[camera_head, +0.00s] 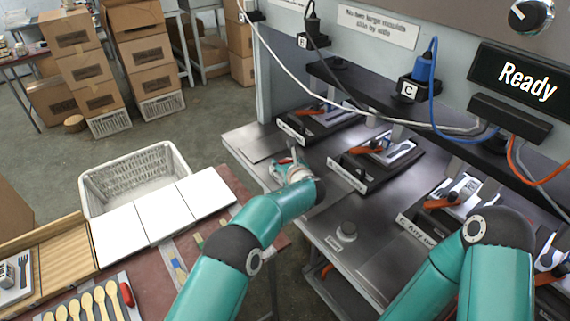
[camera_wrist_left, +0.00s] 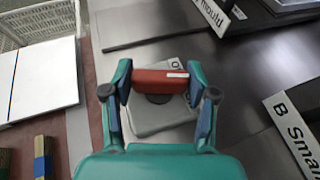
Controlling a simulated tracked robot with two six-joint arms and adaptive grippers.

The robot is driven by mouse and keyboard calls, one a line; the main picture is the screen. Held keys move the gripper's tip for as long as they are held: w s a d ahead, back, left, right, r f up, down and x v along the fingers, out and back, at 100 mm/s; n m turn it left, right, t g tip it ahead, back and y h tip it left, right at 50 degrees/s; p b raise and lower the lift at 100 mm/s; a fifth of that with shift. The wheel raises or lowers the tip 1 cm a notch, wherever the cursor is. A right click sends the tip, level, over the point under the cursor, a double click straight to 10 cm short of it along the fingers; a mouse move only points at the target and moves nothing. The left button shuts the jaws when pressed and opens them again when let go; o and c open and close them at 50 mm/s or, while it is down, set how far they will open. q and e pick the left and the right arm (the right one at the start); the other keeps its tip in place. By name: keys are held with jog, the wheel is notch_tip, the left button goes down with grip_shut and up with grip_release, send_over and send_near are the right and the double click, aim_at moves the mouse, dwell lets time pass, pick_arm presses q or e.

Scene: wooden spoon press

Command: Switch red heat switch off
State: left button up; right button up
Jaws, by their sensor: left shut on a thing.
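The red heat switch (camera_wrist_left: 160,80) is a red bar-shaped handle with a white mark, on a grey base plate (camera_wrist_left: 160,118). In the left wrist view my left gripper (camera_wrist_left: 160,88) has its two fingers at both ends of the red handle, shut on it. Part of a white label with a "0" (camera_wrist_left: 182,64) shows just behind the handle. In the head view my left gripper (camera_head: 290,163) is at the front left edge of the metal bench, and only a bit of red shows there. My right arm reaches in at the lower right, but its gripper is not visible.
Press stations with orange handles (camera_head: 363,149) stand along the metal bench (camera_head: 345,205). A grey knob (camera_head: 347,229) stands nearer the front. Cables hang above, and a display reads "Ready" (camera_head: 527,80). A white basket (camera_head: 135,172) and white panels (camera_head: 160,218) lie left.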

pick_arm(q)
jog(key=shift+n+y, duration=0.5)
jog(key=o, duration=1.2)
jog(key=shift+c, duration=0.2)
jog(key=shift+s+r, duration=0.1)
jog(key=shift+v, duration=3.6)
jog(key=shift+d, duration=0.15)
